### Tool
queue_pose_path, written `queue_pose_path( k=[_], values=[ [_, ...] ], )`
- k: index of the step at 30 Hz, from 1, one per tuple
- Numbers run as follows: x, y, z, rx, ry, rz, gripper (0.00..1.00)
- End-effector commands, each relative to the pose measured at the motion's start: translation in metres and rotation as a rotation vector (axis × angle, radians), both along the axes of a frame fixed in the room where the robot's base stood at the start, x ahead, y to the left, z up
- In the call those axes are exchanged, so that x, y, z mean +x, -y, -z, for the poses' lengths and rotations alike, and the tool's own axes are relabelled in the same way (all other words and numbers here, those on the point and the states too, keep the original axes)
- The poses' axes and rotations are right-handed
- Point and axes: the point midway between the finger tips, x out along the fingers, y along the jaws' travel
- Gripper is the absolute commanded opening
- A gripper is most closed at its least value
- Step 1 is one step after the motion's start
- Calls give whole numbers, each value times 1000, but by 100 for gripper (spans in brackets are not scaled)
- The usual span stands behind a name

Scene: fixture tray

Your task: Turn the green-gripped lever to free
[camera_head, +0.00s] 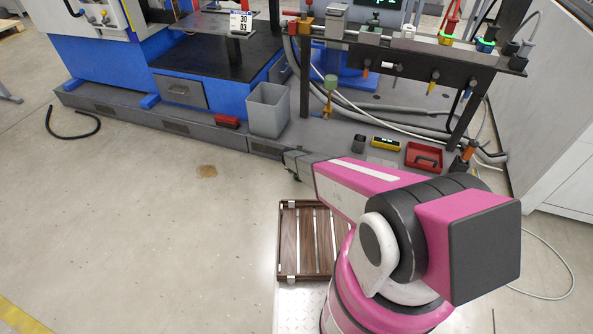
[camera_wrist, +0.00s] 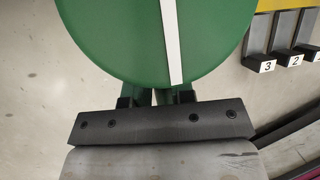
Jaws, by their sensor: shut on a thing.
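A large green round piece (camera_wrist: 130,40) with a white stripe fills the top middle of the wrist view, very close to the camera. Narrower green parts show below it. My gripper (camera_wrist: 156,98) is at its lower edge, with dark fingertips on both sides of the green parts, shut on the green grip. The lever's shaft and pivot are hidden, so I cannot tell its turn position.
Blocks numbered 3 and 2 (camera_wrist: 291,60) sit at right in the wrist view, beside a yellow strip. A red tray (camera_head: 423,157) and wooden slatted pallet (camera_head: 290,240) lie nearby.

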Motion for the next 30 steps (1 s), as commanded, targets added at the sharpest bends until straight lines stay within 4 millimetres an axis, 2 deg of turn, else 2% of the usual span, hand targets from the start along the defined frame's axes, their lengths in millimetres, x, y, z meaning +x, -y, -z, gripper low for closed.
queue_pose_path(
  k=[6, 7, 9, 22, 30],
  values=[
    [0, 1, 0, -3, 0, -5, 0],
    [0, 1, 0, -4, 0, -5, 29],
    [0, 1, 0, -3, 0, -5, 48],
    [-2, -1, -6, -2, 0, -2, 48],
    [-15, -11, -39, -2, 0, -2, 48]
  ],
)
